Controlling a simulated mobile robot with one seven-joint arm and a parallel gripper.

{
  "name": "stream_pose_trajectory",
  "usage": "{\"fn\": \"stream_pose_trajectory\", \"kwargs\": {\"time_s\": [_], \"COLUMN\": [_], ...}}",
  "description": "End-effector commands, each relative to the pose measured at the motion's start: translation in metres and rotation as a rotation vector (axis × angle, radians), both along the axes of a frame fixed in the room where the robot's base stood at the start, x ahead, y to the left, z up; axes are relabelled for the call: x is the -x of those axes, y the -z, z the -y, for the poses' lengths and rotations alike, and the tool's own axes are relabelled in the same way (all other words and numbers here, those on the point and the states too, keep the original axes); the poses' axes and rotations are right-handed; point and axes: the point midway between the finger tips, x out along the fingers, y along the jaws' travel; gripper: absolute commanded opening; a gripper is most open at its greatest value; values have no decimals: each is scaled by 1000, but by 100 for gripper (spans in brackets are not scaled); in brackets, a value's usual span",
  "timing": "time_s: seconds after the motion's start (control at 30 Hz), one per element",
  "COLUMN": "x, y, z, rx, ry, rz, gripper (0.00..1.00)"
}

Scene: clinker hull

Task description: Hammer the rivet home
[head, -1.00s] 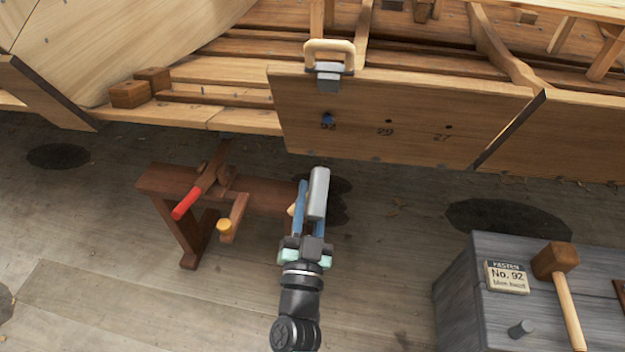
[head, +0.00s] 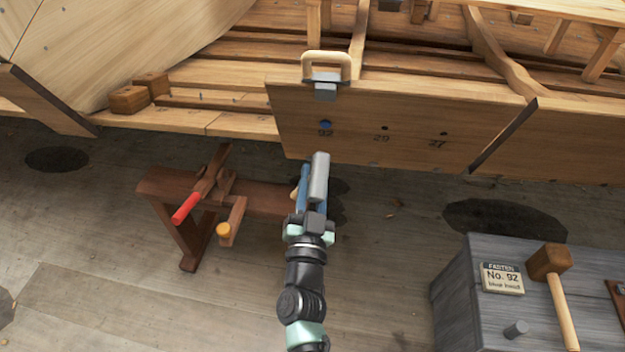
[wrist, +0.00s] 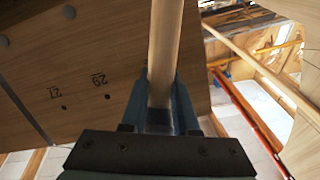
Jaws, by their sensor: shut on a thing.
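The rivet with a blue head (head: 326,125) sits in the plank (head: 410,125) at the mark 92. How far it stands out is too small to tell. My gripper (head: 304,180) is below it, in front of the plank's lower edge, shut on a hammer. The hammer's grey head (head: 320,177) shows beside the blue fingers, apart from the rivet in the picture. In the wrist view its pale wooden handle (wrist: 164,45) runs up between the fingers. The rivet is not visible there; the marks 29 and 27 with dark holes show on the plank.
A clamp (head: 326,75) grips the plank's top edge above the rivet. A wooden bench (head: 165,187) with a red-handled tool (head: 186,207) stands left. A grey chest (head: 455,290) at right bears a wooden mallet (head: 550,262) and a card reading No. 92 (head: 502,278).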

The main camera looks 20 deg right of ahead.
Motion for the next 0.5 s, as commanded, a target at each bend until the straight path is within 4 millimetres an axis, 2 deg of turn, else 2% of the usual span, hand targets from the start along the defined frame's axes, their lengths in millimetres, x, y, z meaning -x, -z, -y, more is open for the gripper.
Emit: {"fn": "stream_pose_trajectory", "kwargs": {"time_s": [0.03,0.07,0.17,0.5], "x": [28,35,31,32], "y": [13,14,8,10], "z": [-19,-23,-19,-20], "rx": [3,2,3,3], "ry": [-8,-5,2,0], "rz": [-7,-3,9,6], "gripper": [0,0,0,0]}}
